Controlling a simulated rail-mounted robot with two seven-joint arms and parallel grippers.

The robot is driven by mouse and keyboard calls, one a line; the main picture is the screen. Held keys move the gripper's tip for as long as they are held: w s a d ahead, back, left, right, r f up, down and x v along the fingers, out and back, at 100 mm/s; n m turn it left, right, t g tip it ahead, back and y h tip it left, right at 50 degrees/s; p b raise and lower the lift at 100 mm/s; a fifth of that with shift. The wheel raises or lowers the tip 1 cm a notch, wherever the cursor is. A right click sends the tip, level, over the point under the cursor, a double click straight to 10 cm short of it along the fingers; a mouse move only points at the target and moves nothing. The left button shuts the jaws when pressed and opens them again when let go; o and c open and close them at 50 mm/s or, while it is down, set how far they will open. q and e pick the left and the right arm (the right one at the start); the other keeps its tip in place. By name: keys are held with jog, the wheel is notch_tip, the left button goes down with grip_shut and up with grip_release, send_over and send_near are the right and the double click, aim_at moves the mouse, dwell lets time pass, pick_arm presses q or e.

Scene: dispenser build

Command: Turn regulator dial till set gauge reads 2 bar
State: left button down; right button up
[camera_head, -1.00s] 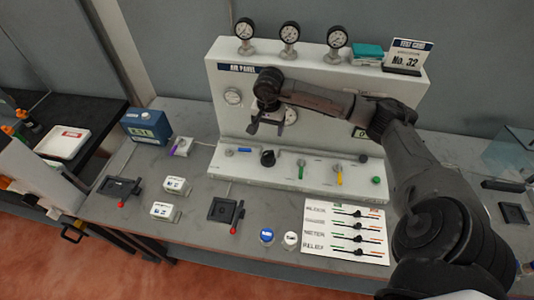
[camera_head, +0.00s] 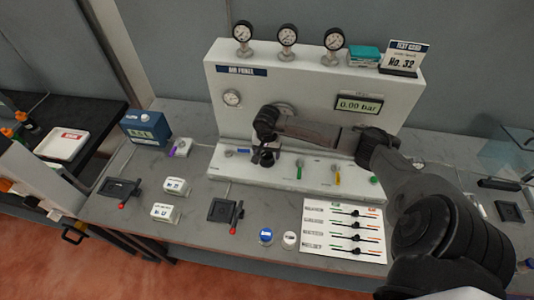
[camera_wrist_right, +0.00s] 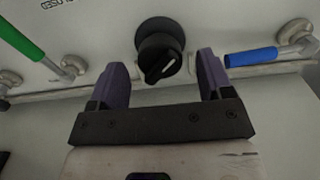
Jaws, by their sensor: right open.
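The black regulator dial (camera_wrist_right: 160,52) with a white pointer mark shows in the right wrist view on the panel's light sloped base. My right gripper (camera_head: 264,157) is open, with its two purple-grey fingers on either side of the dial in the wrist view. They look apart from it, and the dial is not held. In the head view the gripper and wrist largely cover the dial. A display (camera_head: 359,104) reads 0.00 bar. My left gripper is not in view.
A blue-handled valve (camera_wrist_right: 251,57) and a green-handled valve (camera_wrist_right: 23,41) flank the dial. A yellow-handled valve (camera_head: 337,176) is further right. Several gauges stand on top of the panel (camera_head: 290,85). A printed card (camera_head: 343,230) lies in front.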

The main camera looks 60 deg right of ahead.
jog(key=shift+f, duration=0.65)
jog(key=shift+c, duration=0.5)
jog(key=c, duration=0.8)
